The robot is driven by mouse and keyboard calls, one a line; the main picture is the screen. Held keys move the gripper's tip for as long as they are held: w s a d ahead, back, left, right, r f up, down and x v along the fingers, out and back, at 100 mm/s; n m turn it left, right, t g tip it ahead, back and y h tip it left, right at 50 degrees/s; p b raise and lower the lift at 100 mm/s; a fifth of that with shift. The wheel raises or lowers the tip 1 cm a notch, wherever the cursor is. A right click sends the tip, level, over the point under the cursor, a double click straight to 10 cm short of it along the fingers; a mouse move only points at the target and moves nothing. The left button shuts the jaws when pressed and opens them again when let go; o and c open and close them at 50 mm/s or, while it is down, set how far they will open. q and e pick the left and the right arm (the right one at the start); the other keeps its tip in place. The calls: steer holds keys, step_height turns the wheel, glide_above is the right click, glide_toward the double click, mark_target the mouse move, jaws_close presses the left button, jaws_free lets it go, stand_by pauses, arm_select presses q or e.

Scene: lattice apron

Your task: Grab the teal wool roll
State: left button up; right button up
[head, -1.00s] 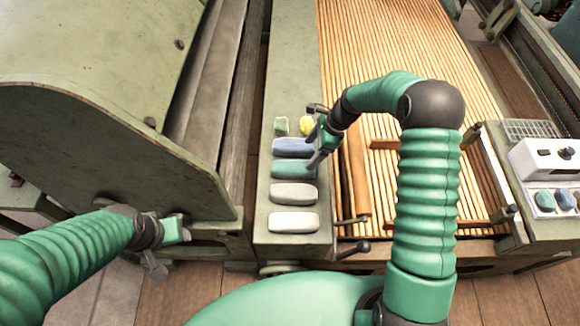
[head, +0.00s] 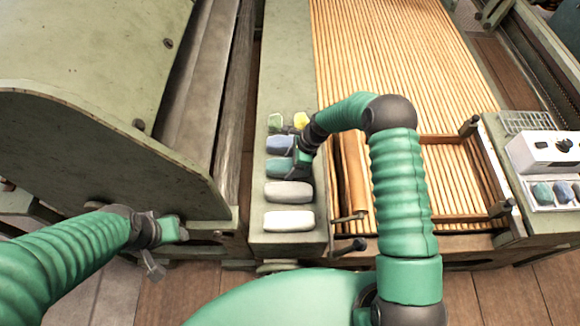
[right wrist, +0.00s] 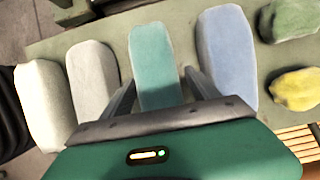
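The teal wool roll (head: 278,167) lies on the narrow green ledge (head: 280,245), between a blue roll (head: 279,145) and a grey roll (head: 288,192). My right gripper (head: 298,166) is over its right end, partly hiding it. In the right wrist view the teal roll (right wrist: 152,58) shows between the two open fingers of my right gripper (right wrist: 160,82), one on each side. A gap shows beside the roll, and I cannot tell whether either finger touches it. My left gripper (head: 168,247) is open and empty at the lower left, away from the rolls.
A white roll (head: 289,221) lies nearest on the ledge. Green (head: 275,121) and yellow (head: 301,120) wool pieces lie at the far end. A slatted wooden bed (head: 400,60) is to the right, a large green machine cover (head: 90,90) to the left.

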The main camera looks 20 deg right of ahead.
steer(key=shift+a+r, duration=0.1)
steer(key=shift+a, duration=0.4)
steer(key=c, duration=1)
steer(key=shift+c, duration=0.9)
steer(key=shift+d, duration=0.2)
